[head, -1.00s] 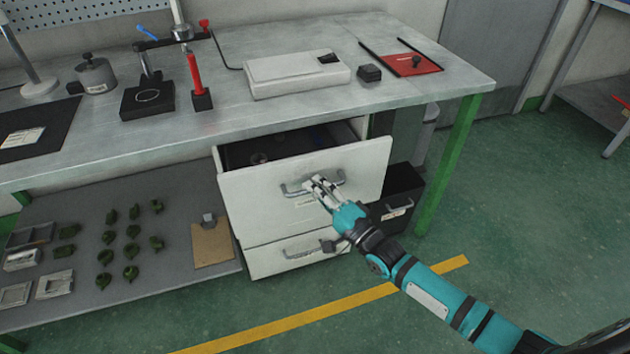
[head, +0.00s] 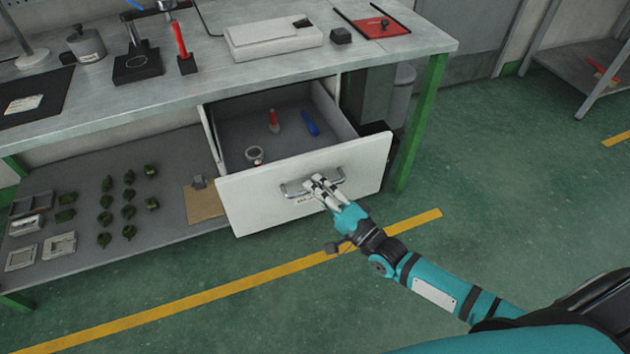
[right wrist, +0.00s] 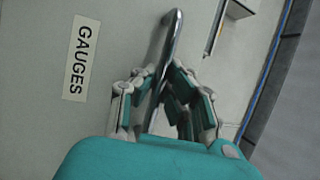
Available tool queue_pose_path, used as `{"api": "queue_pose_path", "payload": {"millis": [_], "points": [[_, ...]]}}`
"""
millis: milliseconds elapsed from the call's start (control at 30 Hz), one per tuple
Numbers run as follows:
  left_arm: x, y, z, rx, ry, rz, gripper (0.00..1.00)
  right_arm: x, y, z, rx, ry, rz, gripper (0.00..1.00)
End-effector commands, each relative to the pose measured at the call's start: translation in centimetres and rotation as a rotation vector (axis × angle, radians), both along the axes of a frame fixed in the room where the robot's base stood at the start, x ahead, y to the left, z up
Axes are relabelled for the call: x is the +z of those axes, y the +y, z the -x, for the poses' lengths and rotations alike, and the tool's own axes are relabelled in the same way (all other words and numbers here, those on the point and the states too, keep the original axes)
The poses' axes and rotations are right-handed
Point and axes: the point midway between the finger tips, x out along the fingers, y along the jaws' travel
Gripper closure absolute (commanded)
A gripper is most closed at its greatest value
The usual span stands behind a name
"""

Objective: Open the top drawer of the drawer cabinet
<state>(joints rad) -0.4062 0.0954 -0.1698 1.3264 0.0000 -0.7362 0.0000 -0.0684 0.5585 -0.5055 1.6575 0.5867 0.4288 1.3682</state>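The top drawer (head: 330,175) of the white drawer cabinet under the workbench is pulled well out. Its inside shows in the head view, with a red-handled tool (head: 273,121), a blue object (head: 310,123) and a small ring-shaped item (head: 254,154). The metal bar handle (head: 293,189) is on its front. My right gripper (head: 322,187) is shut on the handle. In the right wrist view the handle (right wrist: 173,42) runs between the fingers (right wrist: 160,98), beside a label reading GAUGES (right wrist: 80,58). The lower drawer is hidden behind the open one. My left gripper is not in view.
The workbench (head: 210,75) stands above, with a green leg (head: 423,120) to the right of the drawer. A grey bin (head: 403,95) is behind that leg. A low shelf (head: 165,215) with several green parts lies to the left. The floor in front is clear.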

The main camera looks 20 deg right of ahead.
Motion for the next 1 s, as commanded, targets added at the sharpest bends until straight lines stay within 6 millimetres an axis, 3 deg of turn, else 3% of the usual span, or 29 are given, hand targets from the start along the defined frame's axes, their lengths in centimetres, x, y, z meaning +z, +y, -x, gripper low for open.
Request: {"api": "queue_pose_path", "payload": {"millis": [300, 533, 833, 1000], "points": [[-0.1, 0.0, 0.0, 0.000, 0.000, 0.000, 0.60, -0.4, 0.0, 0.1, 0.000, 0.007, 0.007, 1.00], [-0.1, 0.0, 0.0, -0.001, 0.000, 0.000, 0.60, -0.2, 0.0, 0.1, -0.001, 0.004, 0.004, 0.67], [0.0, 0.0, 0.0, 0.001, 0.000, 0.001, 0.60, -0.1, -0.1, 0.2, 0.000, 0.002, 0.002, 0.66], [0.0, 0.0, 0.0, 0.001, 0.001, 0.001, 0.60, -0.6, -0.8, 1.8, 0.001, 0.005, 0.002, 0.66]]}}
